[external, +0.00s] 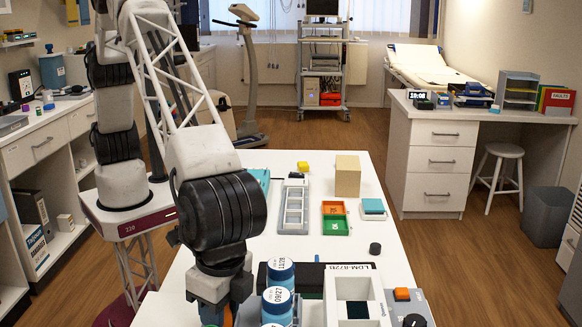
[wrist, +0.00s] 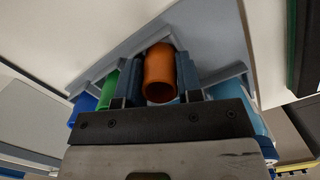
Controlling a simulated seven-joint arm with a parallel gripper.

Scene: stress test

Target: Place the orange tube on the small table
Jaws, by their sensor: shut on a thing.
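The orange tube (wrist: 159,68) stands between the two dark fingers of my gripper (wrist: 158,86) in the wrist view, and the gripper is shut on it. Only a sliver of orange shows beside my gripper (external: 212,308) in the external view. A grey angular holder (wrist: 215,38) lies around or under the tube; whether the tube touches it, I cannot tell. A green tube (wrist: 104,92) and a blue item (wrist: 83,105) are just left of the fingers. My gripper is low over the near left part of the white table (external: 330,245). Which table is the small one is unclear.
A white device (external: 357,297) is farther right. A long grey tray (external: 294,207), green and orange trays (external: 335,224) and a tan block (external: 347,176) lie beyond. The table's middle has bare room.

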